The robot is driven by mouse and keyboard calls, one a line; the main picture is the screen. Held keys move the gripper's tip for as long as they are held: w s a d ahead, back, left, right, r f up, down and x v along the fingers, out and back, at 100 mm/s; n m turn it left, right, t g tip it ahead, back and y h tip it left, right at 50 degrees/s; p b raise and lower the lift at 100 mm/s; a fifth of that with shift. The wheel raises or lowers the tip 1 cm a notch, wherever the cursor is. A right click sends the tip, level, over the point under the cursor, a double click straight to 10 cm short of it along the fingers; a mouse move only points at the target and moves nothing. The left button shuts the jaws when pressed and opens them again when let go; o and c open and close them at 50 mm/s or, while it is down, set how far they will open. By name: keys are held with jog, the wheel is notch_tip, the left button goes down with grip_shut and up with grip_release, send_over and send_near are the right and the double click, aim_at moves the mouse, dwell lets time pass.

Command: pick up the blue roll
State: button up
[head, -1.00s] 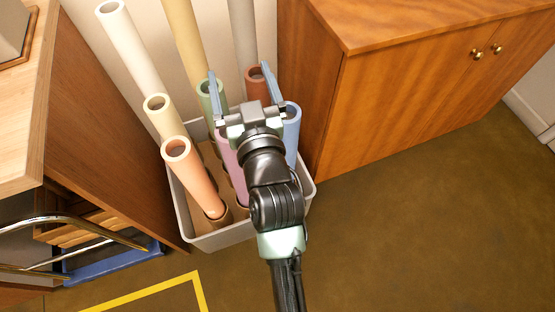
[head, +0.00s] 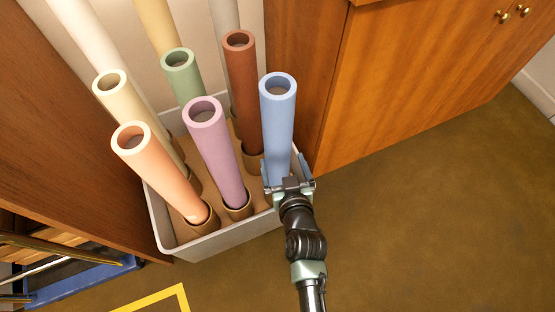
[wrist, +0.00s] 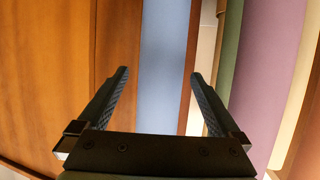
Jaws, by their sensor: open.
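The blue roll (head: 278,122) stands upright at the right side of a light grey bin, its open top end facing up. My gripper (head: 289,172) is at the lower part of the blue roll, near the bin's right rim, with its fingers spread to either side of it. In the wrist view the blue roll (wrist: 164,65) stands between the two open fingers (wrist: 158,80), with space on both sides. I cannot tell how deep between the fingers it is. The roll's foot is hidden behind my gripper.
The grey bin (head: 212,245) also holds a pink roll (head: 216,150), an orange roll (head: 165,175), a green roll (head: 184,78), a red-brown roll (head: 242,85) and several pale ones. A wooden cabinet (head: 420,80) stands close on the right. The brown floor (head: 430,230) in front is clear.

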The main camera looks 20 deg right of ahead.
jog(key=b+x, duration=0.2)
jog(key=x, duration=0.4)
jog(key=shift+w, duration=0.3)
jog(key=shift+c, duration=0.2)
jog(key=c, duration=1.2)
jog(key=shift+r, duration=0.1)
jog(key=shift+c, duration=0.2)
jog(key=shift+r, duration=0.15)
